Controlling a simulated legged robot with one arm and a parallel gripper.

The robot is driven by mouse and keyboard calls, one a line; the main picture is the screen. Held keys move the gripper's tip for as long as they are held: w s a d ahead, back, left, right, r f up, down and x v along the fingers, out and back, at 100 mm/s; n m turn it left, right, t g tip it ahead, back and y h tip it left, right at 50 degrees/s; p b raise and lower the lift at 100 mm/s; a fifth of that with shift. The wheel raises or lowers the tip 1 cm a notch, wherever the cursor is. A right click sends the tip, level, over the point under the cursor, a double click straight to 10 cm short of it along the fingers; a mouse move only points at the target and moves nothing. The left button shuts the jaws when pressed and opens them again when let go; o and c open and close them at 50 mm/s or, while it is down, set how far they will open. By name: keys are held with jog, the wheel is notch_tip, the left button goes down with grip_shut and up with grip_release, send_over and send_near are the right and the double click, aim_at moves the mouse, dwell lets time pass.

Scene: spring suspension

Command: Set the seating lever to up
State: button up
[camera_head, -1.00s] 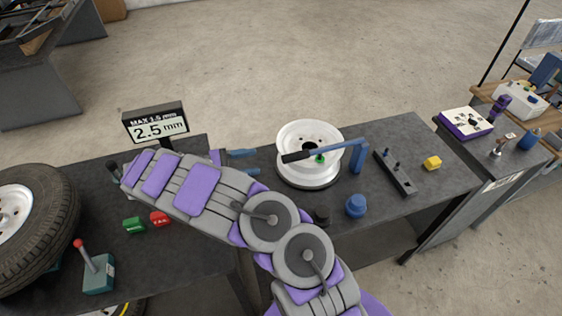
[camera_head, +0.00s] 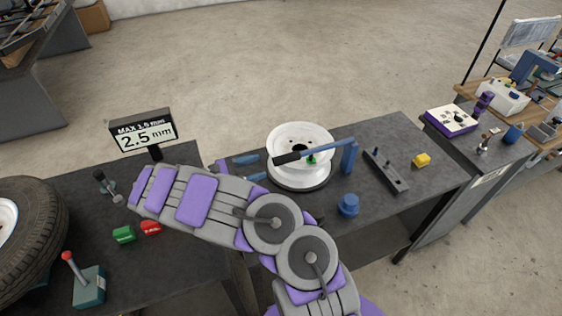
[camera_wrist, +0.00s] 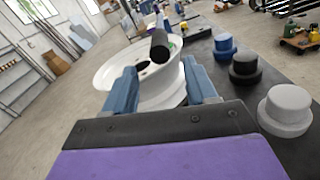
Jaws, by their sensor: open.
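A blue lever (camera_head: 325,151) with a black grip (camera_head: 286,158) lies across the top of the white wheel rim (camera_head: 322,134), joined to a blue post (camera_head: 348,156). I take it for the seating lever; it looks nearly level. My gripper (camera_head: 252,168) is open and empty, left of the rim, its two blue fingers pointing toward it. In the wrist view, my gripper (camera_wrist: 160,82) has the black grip (camera_wrist: 160,45) ahead and between the fingers, apart from them. The white rim (camera_wrist: 112,70) fills the space behind. My arm hides part of the bench.
A red-knobbed lever (camera_head: 68,256) on a teal box (camera_head: 89,287) stands at front left, by a tire (camera_head: 45,225). A display (camera_head: 143,133) reads 2.5 mm. A blue knob (camera_head: 348,205), a dark bar (camera_head: 386,171) and a yellow block (camera_head: 421,160) lie right.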

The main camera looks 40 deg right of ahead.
aim_at(282, 160)
jog(key=b+x, duration=0.1)
jog(key=x, duration=0.8)
jog(key=shift+d+b, duration=0.25)
jog(key=shift+b, duration=0.1)
jog(key=shift+a, duration=0.15)
grip_shut()
